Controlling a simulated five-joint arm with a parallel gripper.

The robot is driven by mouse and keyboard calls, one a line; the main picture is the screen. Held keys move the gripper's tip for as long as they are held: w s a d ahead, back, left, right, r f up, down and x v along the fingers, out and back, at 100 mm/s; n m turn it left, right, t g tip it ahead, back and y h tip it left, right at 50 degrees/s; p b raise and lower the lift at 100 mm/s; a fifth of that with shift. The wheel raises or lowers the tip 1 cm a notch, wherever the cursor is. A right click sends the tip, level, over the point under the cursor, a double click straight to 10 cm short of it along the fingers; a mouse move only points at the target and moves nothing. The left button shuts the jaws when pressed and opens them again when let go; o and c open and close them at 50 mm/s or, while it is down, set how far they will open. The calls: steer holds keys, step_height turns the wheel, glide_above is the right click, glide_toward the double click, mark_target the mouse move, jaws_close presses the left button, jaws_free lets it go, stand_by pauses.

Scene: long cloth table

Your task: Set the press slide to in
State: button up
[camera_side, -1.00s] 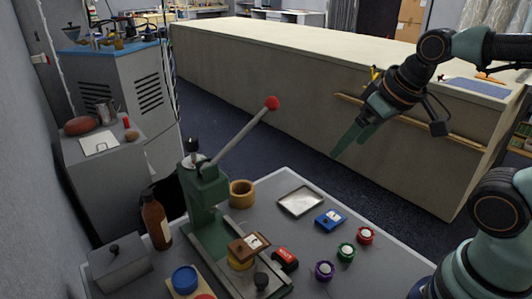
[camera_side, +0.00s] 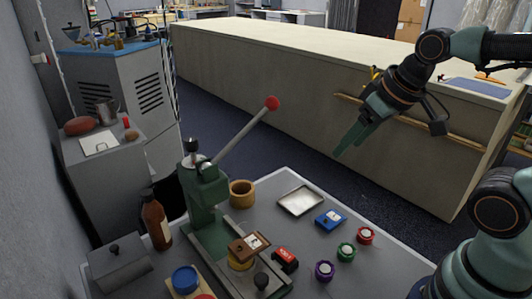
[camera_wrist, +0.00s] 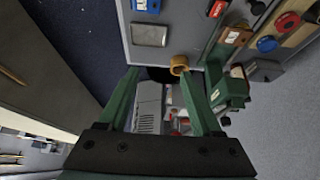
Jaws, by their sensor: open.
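The green press (camera_side: 207,200) stands on the grey table, with a long lever ending in a red knob (camera_side: 272,103) raised up to the right. Whether the slide is in or out I cannot tell. My gripper (camera_side: 345,148) is open and empty, high above and to the right of the press, clear of the table. In the wrist view the press (camera_wrist: 232,88) lies right of my gripper (camera_wrist: 165,75), partly behind a finger.
On the table are a wooden ring cup (camera_side: 242,193), a metal tray (camera_side: 300,200), a blue box (camera_side: 330,219), a red block (camera_side: 285,259), several round colored pieces, a brown bottle (camera_side: 156,222) and a grey lidded box (camera_side: 119,264). A long cloth-covered table (camera_side: 290,90) stands behind.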

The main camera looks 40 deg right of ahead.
steer(key=w+a+f+n+g, duration=0.25)
steer(key=a+n, duration=0.25)
steer(key=a, duration=0.6)
steer(key=n+g, duration=0.3)
steer(key=n, duration=0.1)
glide_toward(261, 278)
step_height(261, 278, down, 9)
steer(key=shift+r, duration=0.15)
jaws_close()
stand_by(0.6)
